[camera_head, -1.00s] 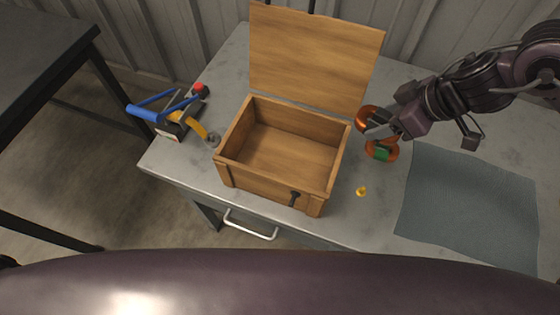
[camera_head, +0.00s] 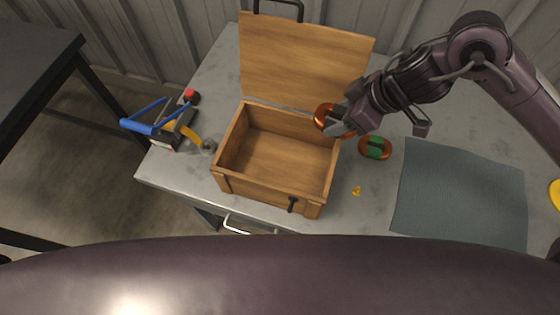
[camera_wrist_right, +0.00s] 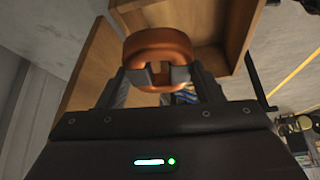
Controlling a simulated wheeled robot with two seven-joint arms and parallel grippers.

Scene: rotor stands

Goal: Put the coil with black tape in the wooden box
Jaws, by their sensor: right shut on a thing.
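The open wooden box (camera_head: 228,165) stands on the grey table, its lid raised at the back and its inside empty. My right gripper (camera_head: 338,127) is shut on a copper coil (camera_head: 323,112) at the right back corner of the box, seemingly above the rim. In the right wrist view the coil (camera_wrist_right: 158,45) sits between the fingertips (camera_wrist_right: 160,80). Its tape is hidden by the fingers, so I cannot tell the colour. Another copper coil with green tape (camera_head: 375,148) lies on the table right of the box. My left gripper is not in view.
A blue-handled tool (camera_head: 160,122) with a red knob stands left of the box. A grey-blue mat (camera_head: 460,195) covers the right of the table.

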